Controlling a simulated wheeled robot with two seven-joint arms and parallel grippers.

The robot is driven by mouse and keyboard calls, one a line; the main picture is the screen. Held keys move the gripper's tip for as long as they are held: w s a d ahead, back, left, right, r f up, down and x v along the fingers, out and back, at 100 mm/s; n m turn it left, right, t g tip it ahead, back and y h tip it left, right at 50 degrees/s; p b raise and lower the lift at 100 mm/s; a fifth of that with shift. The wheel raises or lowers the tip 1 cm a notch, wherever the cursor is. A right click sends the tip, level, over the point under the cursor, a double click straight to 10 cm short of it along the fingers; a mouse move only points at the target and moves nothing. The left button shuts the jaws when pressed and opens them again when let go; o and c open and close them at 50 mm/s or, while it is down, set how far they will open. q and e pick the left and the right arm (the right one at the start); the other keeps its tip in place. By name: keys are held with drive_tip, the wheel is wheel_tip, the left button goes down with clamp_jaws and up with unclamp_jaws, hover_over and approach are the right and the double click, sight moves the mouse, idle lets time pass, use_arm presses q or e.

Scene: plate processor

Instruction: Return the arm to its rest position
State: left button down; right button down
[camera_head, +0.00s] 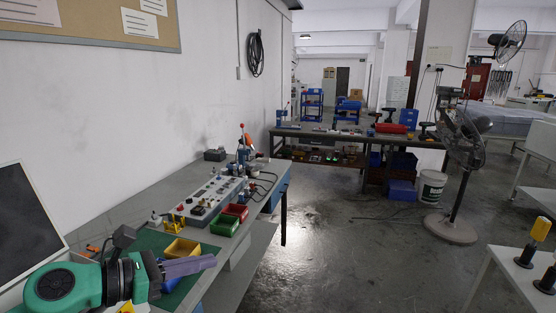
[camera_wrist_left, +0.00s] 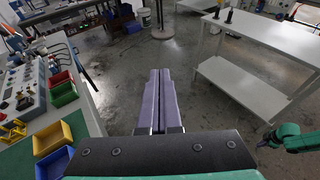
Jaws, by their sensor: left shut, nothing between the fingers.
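My left gripper (camera_head: 211,260) with its purple fingers reaches in from the lower left in the head view, above the front end of the workbench (camera_head: 262,207). In the left wrist view the two fingers of the left gripper (camera_wrist_left: 159,72) lie side by side, shut and empty, pointing out over the floor. They touch nothing. The right gripper is outside the head view.
A yellow bin (camera_head: 182,248), green bin (camera_head: 224,225) and red bin (camera_head: 236,211) sit on the bench by a control panel (camera_head: 205,198). A monitor (camera_head: 25,225) stands at left. A white table (camera_wrist_left: 262,40) stands right. The floor (camera_head: 330,240) between is clear.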

use_arm(q)
drive_tip(key=w+a+n+t+y, duration=0.2)
drive_tip(key=a+n+t+y, duration=0.15)
drive_tip(key=n, duration=0.55)
drive_tip(key=w+a+n+t+y, duration=0.25)
drive_tip(key=a+n+t, duration=0.2)
drive_tip(key=n, duration=0.45)
drive_tip(key=s+a+f+n+g+y, duration=0.2)
drive_tip(key=a+f+n+y, duration=0.2)
drive_tip(key=f+n, duration=0.3)
drive_tip(key=s+a+f+n+g+y, duration=0.25)
drive_tip(key=f+n, duration=0.25)
drive_tip(key=n, duration=0.3)
drive_tip(key=s+d+f+n+g+h, duration=0.1)
drive_tip(key=s+d+f+n+g, duration=0.2)
drive_tip(key=s+f+n+g, duration=0.4)
drive_tip(key=s+d+f+n+g+h, duration=0.1)
drive_tip(key=s+d+f+n+g, duration=0.25)
drive_tip(key=s+f, duration=0.6)
drive_tip(key=s+f+b, duration=0.3)
drive_tip(key=f+b, duration=0.3)
drive_tip(key=f, duration=2.4)
drive_tip(key=s+a+f+g+b, duration=0.1)
drive_tip(key=s+a+f+b, duration=0.2)
drive_tip(key=s+f, duration=1.2)
drive_tip(key=shift+s+f+y, duration=0.35)
drive_tip(key=shift+f, duration=0.2)
